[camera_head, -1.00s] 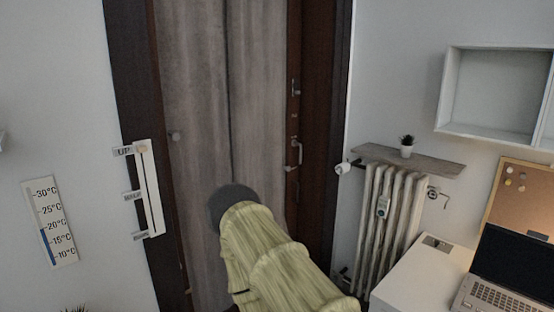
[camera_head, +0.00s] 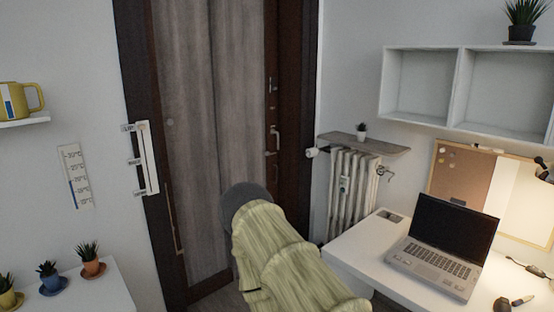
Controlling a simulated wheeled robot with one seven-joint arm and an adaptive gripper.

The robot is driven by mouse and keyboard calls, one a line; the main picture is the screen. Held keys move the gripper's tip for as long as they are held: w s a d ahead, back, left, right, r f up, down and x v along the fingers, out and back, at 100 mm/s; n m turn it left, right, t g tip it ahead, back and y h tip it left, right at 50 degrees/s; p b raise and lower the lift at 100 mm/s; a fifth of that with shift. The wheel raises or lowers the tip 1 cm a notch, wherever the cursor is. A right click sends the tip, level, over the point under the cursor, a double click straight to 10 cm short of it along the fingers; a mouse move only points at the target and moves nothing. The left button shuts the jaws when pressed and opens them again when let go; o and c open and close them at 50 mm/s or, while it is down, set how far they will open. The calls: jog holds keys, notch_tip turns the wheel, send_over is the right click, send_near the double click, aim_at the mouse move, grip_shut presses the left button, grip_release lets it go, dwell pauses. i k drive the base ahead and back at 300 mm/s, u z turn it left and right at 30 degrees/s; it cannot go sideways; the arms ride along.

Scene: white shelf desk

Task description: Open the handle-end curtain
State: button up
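Two grey wood-grain curtain panels (camera_head: 187,110) hang closed side by side in a dark brown door frame. The right panel (camera_head: 238,100) borders the dark strip of door that carries a metal handle (camera_head: 275,138). A small round knob shows on the left panel. My arm, in a pale yellow-green sleeve with a dark grey round end, reaches up from the bottom centre and covers the lower part of the right panel. My gripper's fingers are hidden behind this arm, so I cannot see whether they touch anything.
A white radiator (camera_head: 350,190) under a small shelf (camera_head: 362,143) stands right of the door. A white desk with a laptop (camera_head: 440,245) fills the right. A white slider panel (camera_head: 147,158) is on the left. Potted plants (camera_head: 90,262) stand at lower left.

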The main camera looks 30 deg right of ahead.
aim_at(237, 26)
jog(key=z, duration=0.6)
jog(key=i, duration=0.4)
jog(key=z, duration=0.75)
jog(key=i, duration=2)
jog(key=u, duration=1.2)
jog(key=i, duration=0.4)
jog(key=u, duration=0.35)
